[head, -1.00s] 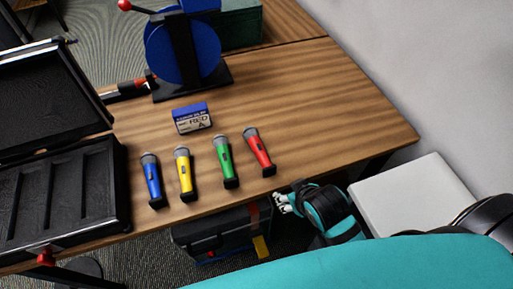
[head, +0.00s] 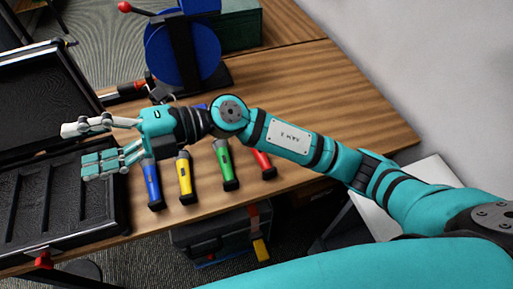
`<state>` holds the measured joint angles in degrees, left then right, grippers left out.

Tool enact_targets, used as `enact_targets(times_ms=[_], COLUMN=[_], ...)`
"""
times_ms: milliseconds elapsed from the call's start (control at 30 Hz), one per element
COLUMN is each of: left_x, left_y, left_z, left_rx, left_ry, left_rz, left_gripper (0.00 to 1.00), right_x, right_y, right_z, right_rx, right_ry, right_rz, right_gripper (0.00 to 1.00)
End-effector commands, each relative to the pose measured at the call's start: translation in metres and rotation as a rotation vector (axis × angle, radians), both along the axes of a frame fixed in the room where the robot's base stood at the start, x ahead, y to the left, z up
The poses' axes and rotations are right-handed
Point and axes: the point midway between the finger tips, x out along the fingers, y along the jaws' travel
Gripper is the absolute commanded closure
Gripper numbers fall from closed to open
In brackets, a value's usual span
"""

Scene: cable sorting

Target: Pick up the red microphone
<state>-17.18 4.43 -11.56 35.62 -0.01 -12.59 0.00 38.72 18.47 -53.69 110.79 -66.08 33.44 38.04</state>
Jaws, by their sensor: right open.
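The red microphone (head: 263,165) lies on the wooden table at the right end of a row of microphones. Its grey head is hidden behind my right arm. My right gripper (head: 78,150) is open and empty at the far left, fingers pointing left over the open black case. It is well to the left of the red microphone, past the blue one. My right arm stretches across the picture above the row. My left gripper is not in view.
Green (head: 226,168), yellow (head: 185,180) and blue (head: 151,185) microphones lie beside the red one, heads partly hidden. The open black case (head: 118,215) is at left. A blue reel (head: 200,50) stands behind. The table's right side (head: 340,95) is clear.

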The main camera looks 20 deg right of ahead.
Motion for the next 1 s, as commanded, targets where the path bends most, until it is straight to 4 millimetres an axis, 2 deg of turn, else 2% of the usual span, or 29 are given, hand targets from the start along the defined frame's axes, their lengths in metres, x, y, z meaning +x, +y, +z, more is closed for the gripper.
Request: enact_targets(times_ms=[33,67,100,133,167,200,267,300,400,500,600,667,1000], left_x=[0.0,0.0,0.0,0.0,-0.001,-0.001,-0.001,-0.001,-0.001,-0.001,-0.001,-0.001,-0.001], left_y=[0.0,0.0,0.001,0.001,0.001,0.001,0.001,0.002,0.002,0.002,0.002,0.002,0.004], left_z=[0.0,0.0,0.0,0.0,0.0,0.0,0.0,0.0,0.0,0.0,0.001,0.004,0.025], left_rx=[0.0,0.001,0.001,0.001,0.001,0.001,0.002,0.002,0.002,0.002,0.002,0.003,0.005], left_ry=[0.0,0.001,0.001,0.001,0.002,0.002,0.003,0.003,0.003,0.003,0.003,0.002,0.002], left_rz=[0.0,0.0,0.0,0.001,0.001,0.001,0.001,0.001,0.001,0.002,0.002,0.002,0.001], left_gripper=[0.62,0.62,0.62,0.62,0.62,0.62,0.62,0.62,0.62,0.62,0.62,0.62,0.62], right_x=[-0.005,-0.006,-0.002,0.004,0.014,0.029,0.056,0.073,0.108,0.128,0.135,0.136,0.136], right_y=[0.002,-0.002,-0.013,-0.026,-0.042,-0.067,-0.109,-0.138,-0.201,-0.242,-0.261,-0.266,-0.28], right_z=[-0.032,-0.055,-0.085,-0.105,-0.124,-0.143,-0.161,-0.166,-0.162,-0.151,-0.146,-0.15,-0.219], right_rx=[-0.194,-0.319,-0.492,-0.623,-0.757,-0.931,-1.178,-1.328,-1.63,-1.813,-1.897,-1.915,-1.915], right_ry=[-0.108,-0.16,-0.22,-0.257,-0.289,-0.321,-0.347,-0.355,-0.346,-0.323,-0.305,-0.299,-0.298], right_rz=[0.094,0.143,0.197,0.227,0.247,0.26,0.254,0.237,0.172,0.113,0.081,0.076,0.08], right_gripper=[0.41,0.41,0.41,0.41,0.41,0.41,0.41,0.41,0.41,0.41,0.41,0.41,0.41])
